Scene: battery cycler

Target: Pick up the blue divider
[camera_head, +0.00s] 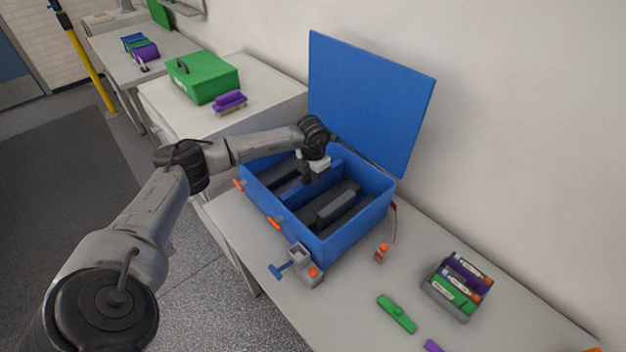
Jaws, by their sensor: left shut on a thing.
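An open blue box (349,226) stands on the light table with its lid (370,95) raised at the back. Dark grey blocks (338,201) lie inside it. The blue divider (291,186) shows as a blue strip across the inside, among the dark blocks. My left gripper (308,177) reaches down into the box from above and is shut on the divider. The fingertips are small and dark here, and the gripper hides part of the divider. My right gripper is not in view.
A grey fixture with a blue handle (300,264) stands before the box. An orange-tagged strap (382,252) hangs at its right. A grey tray (445,300) of coloured cells and a green piece (396,313) lie to the right. A green case (203,77) stands behind left.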

